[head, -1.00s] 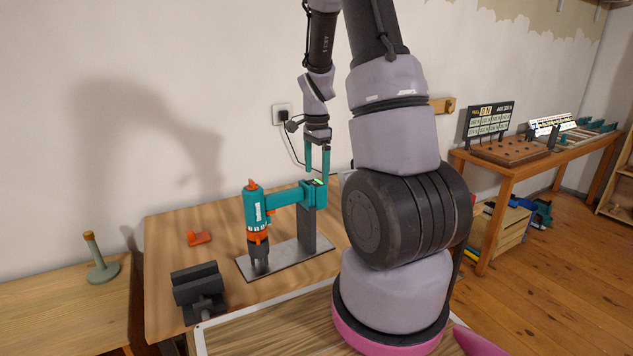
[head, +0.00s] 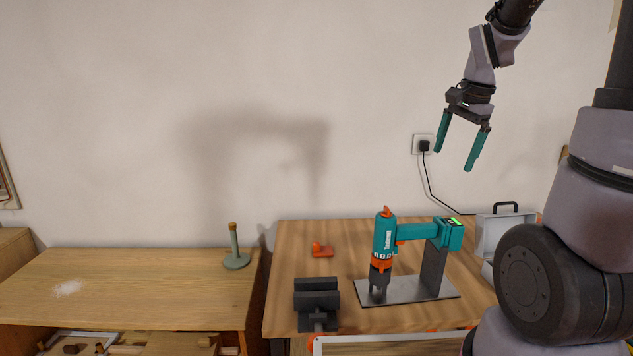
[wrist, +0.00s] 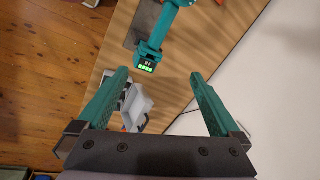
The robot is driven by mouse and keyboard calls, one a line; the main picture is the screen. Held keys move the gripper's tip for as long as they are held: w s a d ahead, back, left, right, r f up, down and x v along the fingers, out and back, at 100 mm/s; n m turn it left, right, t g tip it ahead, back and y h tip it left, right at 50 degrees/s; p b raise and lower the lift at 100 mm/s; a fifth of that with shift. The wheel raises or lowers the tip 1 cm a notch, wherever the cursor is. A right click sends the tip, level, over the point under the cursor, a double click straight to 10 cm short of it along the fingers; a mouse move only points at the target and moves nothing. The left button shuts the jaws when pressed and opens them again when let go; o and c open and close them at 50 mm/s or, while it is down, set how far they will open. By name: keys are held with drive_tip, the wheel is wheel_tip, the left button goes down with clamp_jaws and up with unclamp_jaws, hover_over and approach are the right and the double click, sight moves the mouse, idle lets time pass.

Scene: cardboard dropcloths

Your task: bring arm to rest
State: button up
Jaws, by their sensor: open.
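My gripper (head: 455,152) is open and empty, raised in the air in front of the wall at the upper right of the head view. Its two teal fingers point downward, well apart. In the wrist view my gripper (wrist: 155,98) also shows spread fingers with nothing between them touching. My arm runs up and out of the picture on the right of the head view. The teal and orange drill (head: 384,245) on its stand is on the workbench (head: 290,265), below and left of the gripper, apart from it.
A grey case (head: 500,228) stands at the bench's back right. A dark vise (head: 317,300) and a small orange item (head: 322,250) lie left of the drill. A wall socket (head: 422,145) with a cord is behind the gripper.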

drive_tip(key=s+a+r+n+t, duration=0.2)
drive_tip(key=s+a+r+n, duration=0.2)
drive_tip(key=s, duration=0.3)
drive_tip(key=s+a+r+n+t+y, duration=0.1)
drive_tip(key=s+a+r+n+t, duration=0.1)
drive_tip(key=s, duration=0.5)
wheel_tip(320, 180, up, 4)
drive_tip(key=a+n, duration=0.1)
drive_tip(key=n, duration=0.1)
drive_tip(key=shift+s+a+f+n+t, duration=0.25)
drive_tip(key=shift+a+n+t, duration=0.05)
drive_tip(key=shift+a, duration=0.1)
